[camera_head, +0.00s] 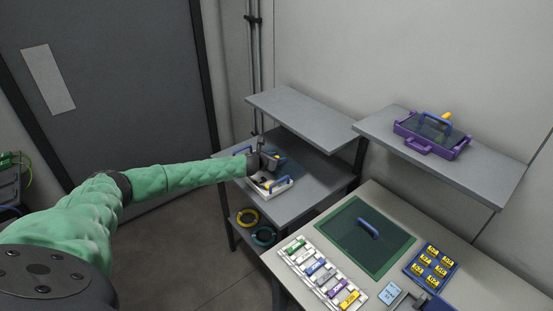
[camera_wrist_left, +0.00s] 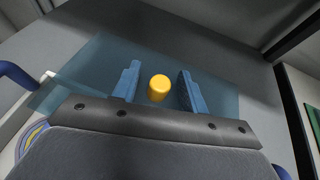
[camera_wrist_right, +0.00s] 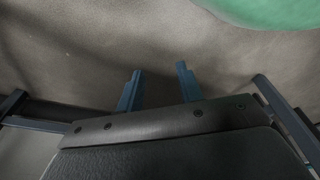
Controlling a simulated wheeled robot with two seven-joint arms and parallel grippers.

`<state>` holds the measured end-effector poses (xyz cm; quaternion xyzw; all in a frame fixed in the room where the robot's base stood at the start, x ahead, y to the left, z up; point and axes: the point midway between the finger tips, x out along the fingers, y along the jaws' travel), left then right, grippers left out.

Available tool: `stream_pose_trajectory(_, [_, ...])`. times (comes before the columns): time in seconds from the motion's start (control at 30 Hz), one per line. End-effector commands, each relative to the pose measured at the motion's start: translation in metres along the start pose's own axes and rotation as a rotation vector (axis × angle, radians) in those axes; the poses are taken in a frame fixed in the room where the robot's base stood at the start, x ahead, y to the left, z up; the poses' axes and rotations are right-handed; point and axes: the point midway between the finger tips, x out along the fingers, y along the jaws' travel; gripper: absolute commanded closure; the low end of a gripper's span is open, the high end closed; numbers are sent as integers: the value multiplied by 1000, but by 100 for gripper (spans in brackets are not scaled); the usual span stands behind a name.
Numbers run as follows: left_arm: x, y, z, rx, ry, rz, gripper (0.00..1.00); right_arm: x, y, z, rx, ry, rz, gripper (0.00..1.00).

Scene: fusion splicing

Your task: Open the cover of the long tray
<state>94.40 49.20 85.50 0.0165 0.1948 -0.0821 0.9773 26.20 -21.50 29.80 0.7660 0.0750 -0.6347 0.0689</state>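The long tray (camera_head: 281,188) is white with blue handles and stands on the grey table at the left. Its cover is a see-through bluish sheet (camera_wrist_left: 85,75) with a yellow knob (camera_wrist_left: 158,87). My left gripper (camera_head: 268,163) is over the tray and hides part of it. In the left wrist view, my left gripper (camera_wrist_left: 155,88) is open, with one blue finger on each side of the knob and gaps between. My right gripper (camera_wrist_right: 158,85) is open and empty, with bare floor beyond it; it is not seen in the head view.
A grey shelf (camera_head: 305,118) hangs behind and above the tray. A purple tray (camera_head: 432,135) with a blue handle stands on the right shelf. The right table holds a green mat (camera_head: 350,252), a row of coloured pieces and a blue box (camera_head: 431,268). Cable coils lie on a lower shelf.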

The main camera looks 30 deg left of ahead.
Motion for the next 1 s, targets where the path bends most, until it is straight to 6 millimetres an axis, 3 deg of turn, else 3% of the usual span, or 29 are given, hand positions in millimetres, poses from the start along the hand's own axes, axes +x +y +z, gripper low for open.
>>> stream_pose_trajectory(0.37, [-4, 1, -1, 1, 0, 0, 57, 1, 1, 1, 0, -4, 1, 64])
stream_pose_trajectory(0.5, [-16, 1, -2, 0, 0, 0, 57, 0, -1, 0, 2, -15, -2, 64])
stream_pose_trajectory(0.6, [-29, 0, -2, 1, 0, -1, 57, -13, -11, -13, 7, -9, -13, 64])
stream_pose_trajectory(1.0, [-72, 0, -2, 0, 0, 0, 57, -36, -15, -29, 14, -26, -20, 64])
